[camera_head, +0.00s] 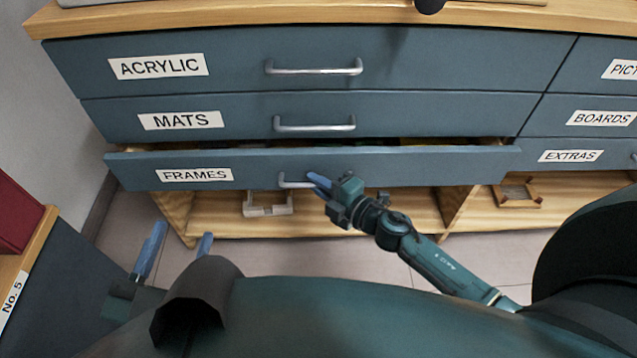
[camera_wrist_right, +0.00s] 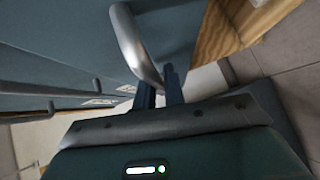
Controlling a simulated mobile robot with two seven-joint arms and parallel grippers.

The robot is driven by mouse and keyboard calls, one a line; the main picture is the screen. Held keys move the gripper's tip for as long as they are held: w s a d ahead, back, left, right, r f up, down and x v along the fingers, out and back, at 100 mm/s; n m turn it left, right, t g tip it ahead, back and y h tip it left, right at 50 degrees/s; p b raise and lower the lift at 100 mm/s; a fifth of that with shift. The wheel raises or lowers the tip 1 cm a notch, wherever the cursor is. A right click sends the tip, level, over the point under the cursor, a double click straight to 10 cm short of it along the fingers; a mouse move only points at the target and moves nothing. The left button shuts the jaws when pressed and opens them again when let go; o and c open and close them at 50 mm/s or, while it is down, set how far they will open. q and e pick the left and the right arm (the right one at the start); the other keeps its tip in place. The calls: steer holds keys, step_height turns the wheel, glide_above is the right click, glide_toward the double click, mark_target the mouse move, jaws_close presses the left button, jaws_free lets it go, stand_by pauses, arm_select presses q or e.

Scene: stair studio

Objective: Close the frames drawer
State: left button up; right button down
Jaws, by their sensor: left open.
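The frames drawer (camera_head: 260,172) is the lowest of the left column and stands pulled out a little, with a dark gap along its top edge. Its silver bar handle (camera_head: 292,184) also shows large in the right wrist view (camera_wrist_right: 135,42). My right gripper (camera_head: 319,183) is at the right end of this handle. In the right wrist view its two dark blue fingers (camera_wrist_right: 160,90) are close together, with the handle's end between them. My left gripper (camera_head: 178,248) is open and empty at the lower left, well apart from the drawer.
The acrylic drawer (camera_head: 230,68) and mats drawer (camera_head: 245,122) above are shut. The boards drawer (camera_head: 550,115) and extras drawer (camera_head: 605,154) are at the right. An open wooden shelf (camera_head: 370,222) lies below. A red box (camera_head: 18,215) stands on a side unit at the left.

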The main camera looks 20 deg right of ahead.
mark_target(325, 171)
stand_by(0.4)
steer(key=w, duration=0.2)
steer(key=w+d, duration=0.1)
steer(key=w, duration=0.1)
steer(key=shift+d, duration=0.15)
steer(key=shift+w+d+r, duration=0.1)
steer(key=shift+w, duration=0.1)
steer(key=c, duration=1.8)
jaws_free()
steer(key=shift+w, duration=0.1)
steer(key=shift+o, duration=0.2)
steer(key=p+v, duration=0.2)
steer(key=v, duration=1.1)
steer(key=shift+s, duration=0.3)
